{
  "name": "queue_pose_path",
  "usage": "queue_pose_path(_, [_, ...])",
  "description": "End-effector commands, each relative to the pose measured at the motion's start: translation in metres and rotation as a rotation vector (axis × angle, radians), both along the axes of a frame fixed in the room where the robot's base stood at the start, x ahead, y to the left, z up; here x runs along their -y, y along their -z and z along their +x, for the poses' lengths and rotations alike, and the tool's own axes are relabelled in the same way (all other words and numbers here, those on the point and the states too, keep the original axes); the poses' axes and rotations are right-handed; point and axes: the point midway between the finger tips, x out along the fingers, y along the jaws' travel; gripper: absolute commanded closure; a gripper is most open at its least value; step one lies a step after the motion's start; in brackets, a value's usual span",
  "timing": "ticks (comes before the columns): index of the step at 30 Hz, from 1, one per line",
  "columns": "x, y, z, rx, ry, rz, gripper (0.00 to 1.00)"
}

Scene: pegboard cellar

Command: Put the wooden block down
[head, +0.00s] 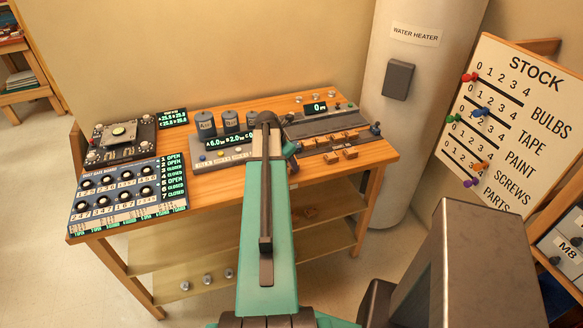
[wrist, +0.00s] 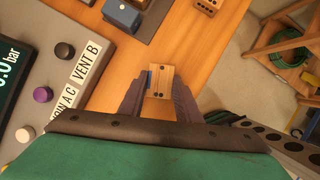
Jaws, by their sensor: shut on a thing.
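In the wrist view, my gripper (wrist: 160,92) is shut on a small pale wooden block (wrist: 163,78), one dark finger on each side. The block has dark dots on its face and a blue strip at its left edge. It is over the wooden bench top (wrist: 115,88); I cannot tell whether it touches it. In the head view my arm reaches over the bench (head: 220,172), and the held block cannot be made out.
A grey panel with knobs (wrist: 75,60) lies left of the block. A blue block (wrist: 122,14) and another wooden block (wrist: 209,5) are beyond it. The bench's edge is to the right. In the head view, a water heater (head: 398,80) and stock board (head: 512,120) stand at the right.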

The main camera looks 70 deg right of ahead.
Motion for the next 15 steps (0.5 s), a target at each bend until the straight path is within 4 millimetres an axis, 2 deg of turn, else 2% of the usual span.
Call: queue_pose_path(15, [0.0004, -0.0080, 0.0004, 0.000, 0.000, -0.001, 0.94])
